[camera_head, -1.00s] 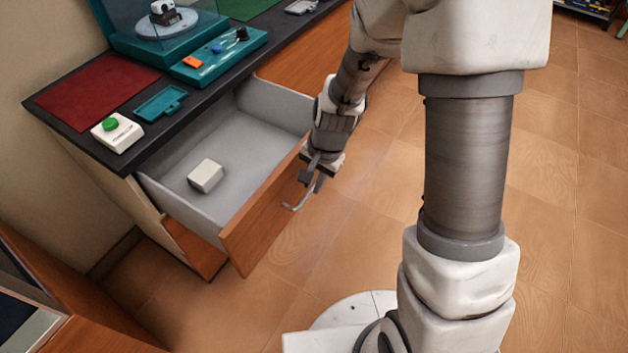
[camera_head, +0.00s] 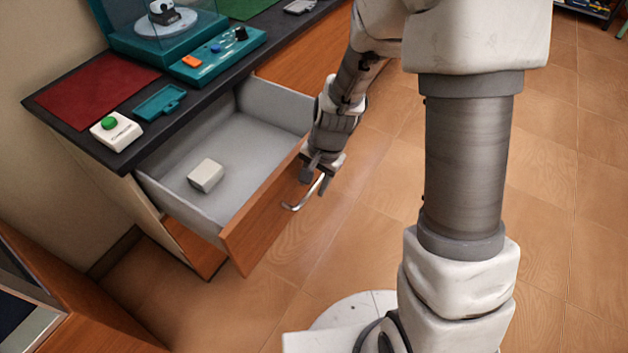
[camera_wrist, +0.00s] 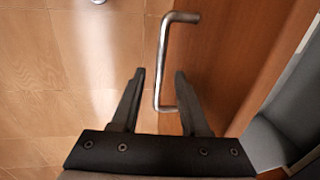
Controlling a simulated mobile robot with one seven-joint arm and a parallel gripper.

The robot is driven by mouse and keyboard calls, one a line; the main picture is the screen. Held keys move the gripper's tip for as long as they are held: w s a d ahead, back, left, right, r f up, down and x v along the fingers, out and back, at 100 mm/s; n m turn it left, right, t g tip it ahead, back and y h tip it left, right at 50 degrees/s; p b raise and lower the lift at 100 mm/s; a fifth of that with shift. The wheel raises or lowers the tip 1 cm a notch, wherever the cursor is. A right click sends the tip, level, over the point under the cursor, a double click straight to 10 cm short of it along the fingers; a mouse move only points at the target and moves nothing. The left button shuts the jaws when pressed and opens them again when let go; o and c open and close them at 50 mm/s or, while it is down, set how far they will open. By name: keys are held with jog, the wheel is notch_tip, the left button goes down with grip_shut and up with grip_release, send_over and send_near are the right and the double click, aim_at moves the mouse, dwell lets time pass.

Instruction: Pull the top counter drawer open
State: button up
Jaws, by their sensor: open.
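The top counter drawer (camera_head: 262,215) stands pulled out from the counter, its grey inside in view. Its wooden front (camera_wrist: 232,60) fills the right of the wrist view. The silver bar handle (camera_head: 305,194) runs along the outside of that front. In the wrist view the handle (camera_wrist: 163,62) has its near end between the two dark fingers. My gripper (camera_head: 316,181) is open at the handle's far end, with a finger on each side of it. The fingers (camera_wrist: 158,92) stand apart, and gaps show between them and the bar.
A small whitish block (camera_head: 206,175) lies in the drawer. The dark counter top (camera_head: 190,115) holds a red mat (camera_head: 97,92), a green-button box (camera_head: 116,131) and teal items. Open tiled floor (camera_head: 350,230) lies before the drawer. A wooden cabinet (camera_head: 75,300) stands at lower left.

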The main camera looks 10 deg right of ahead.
jog(key=shift+r, duration=0.1)
notch_tip(320, 180, up, 17)
jog(key=s+d+p, duration=0.2)
jog(key=p, duration=0.4)
jog(key=shift+d, duration=0.3)
jog(key=s+d+r+n+t+h, duration=0.1)
jog(key=s+d+r+n+t, duration=0.2)
jog(key=s+r, duration=0.4)
jog(key=s+d+r+n+t+h, duration=0.1)
jog(key=s+d+r+n, duration=0.25)
jog(key=s+r, duration=0.35)
notch_tip(320, 180, up, 16)
jog(key=p, duration=1.5)
jog(key=shift+w+a+n, duration=0.15)
jog(key=shift+a+n, duration=0.2)
jog(key=shift+n, duration=0.1)
